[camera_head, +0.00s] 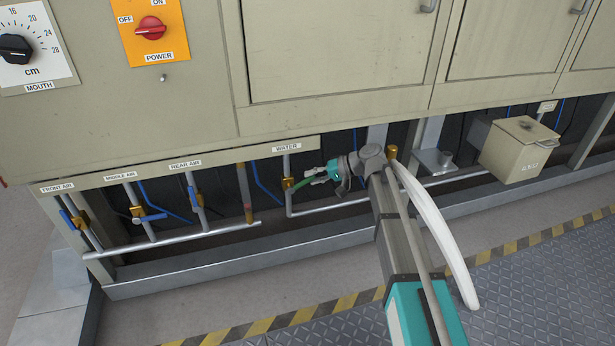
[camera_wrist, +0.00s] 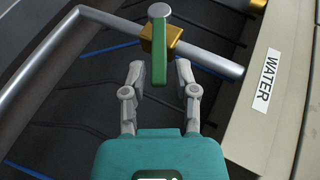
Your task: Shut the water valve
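The water valve has a brass body (camera_head: 287,184) on a vertical pipe under the WATER label (camera_head: 287,148). Its green handle (camera_head: 302,183) points right, towards my gripper (camera_head: 318,177), roughly crosswise to the pipe. In the wrist view the brass body (camera_wrist: 160,38) is at the top, and the green handle (camera_wrist: 159,65) runs down from its pivot. The fingers of my gripper (camera_wrist: 160,72) stand open on either side of the handle's free end. A small gap shows on both sides, so they do not appear to touch it.
Front, middle and rear air valves with blue handles (camera_head: 150,217) stand to the left. A horizontal water pipe (camera_head: 335,207) runs below my gripper. The cabinet's lower edge (camera_head: 230,150) hangs above. A beige box (camera_head: 516,150) is at right. Striped floor (camera_head: 290,318) lies in front.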

